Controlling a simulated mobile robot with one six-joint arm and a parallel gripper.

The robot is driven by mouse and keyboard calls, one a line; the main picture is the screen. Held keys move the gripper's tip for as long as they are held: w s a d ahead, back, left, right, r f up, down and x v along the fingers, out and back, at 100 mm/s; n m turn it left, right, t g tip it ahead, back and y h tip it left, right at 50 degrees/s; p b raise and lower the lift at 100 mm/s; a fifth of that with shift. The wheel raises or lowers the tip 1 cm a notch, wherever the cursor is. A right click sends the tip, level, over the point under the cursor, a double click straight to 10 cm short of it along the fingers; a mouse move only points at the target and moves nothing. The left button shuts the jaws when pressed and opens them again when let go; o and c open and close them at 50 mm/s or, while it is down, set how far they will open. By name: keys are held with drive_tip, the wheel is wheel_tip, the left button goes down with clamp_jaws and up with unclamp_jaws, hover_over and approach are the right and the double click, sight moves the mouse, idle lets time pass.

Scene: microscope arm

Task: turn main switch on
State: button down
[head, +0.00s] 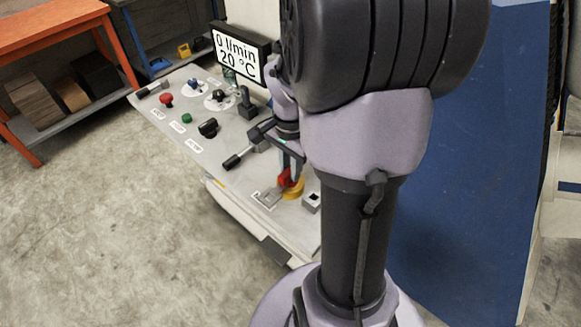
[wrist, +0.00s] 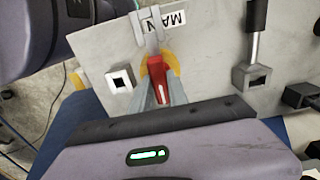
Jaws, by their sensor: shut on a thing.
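The main switch is a red handle (head: 285,178) on a yellow round base (head: 293,188), at the near right end of the grey control panel (head: 225,143). In the wrist view the red handle (wrist: 164,78) lies between the fingers of my gripper (wrist: 164,90), with the yellow base (wrist: 147,77) around it. A label reading "MAIN" (wrist: 181,15), partly cut off, lies beside it. My gripper (head: 291,172) is shut on the red handle. The arm hides part of the panel in the head view.
A red button (head: 166,99), a green button (head: 187,118), a black knob (head: 208,127) and a black-handled lever (head: 236,160) stand on the panel. A display (head: 238,53) reads 0 l/min, 20 °C. A square socket (wrist: 120,79) sits left of the switch in the wrist view.

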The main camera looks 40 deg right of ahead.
idle(0.4)
drive_tip(key=c, duration=1.3)
unclamp_jaws()
wheel_tip(320, 180, up, 18)
drive_tip(key=p, duration=0.7)
drive_tip(key=shift+f, duration=0.25)
drive_tip(key=s+a+n+t+b, duration=0.1)
drive_tip(key=s+a+n+t, duration=0.1)
drive_tip(key=a+n, duration=0.2)
drive_tip(key=s+a+n+t+y+b, duration=0.1)
drive_tip(key=a+n, duration=0.3)
drive_tip(key=a, duration=0.7)
drive_tip(key=s+a+n+t+y+b, duration=0.1)
drive_tip(key=s+a+n, duration=0.3)
drive_tip(key=a, duration=0.4)
drive_tip(key=shift+a+f+n+t+b, duration=0.3)
drive_tip(key=shift+n+t+b, duration=0.1)
drive_tip(key=shift+t+b, duration=0.45)
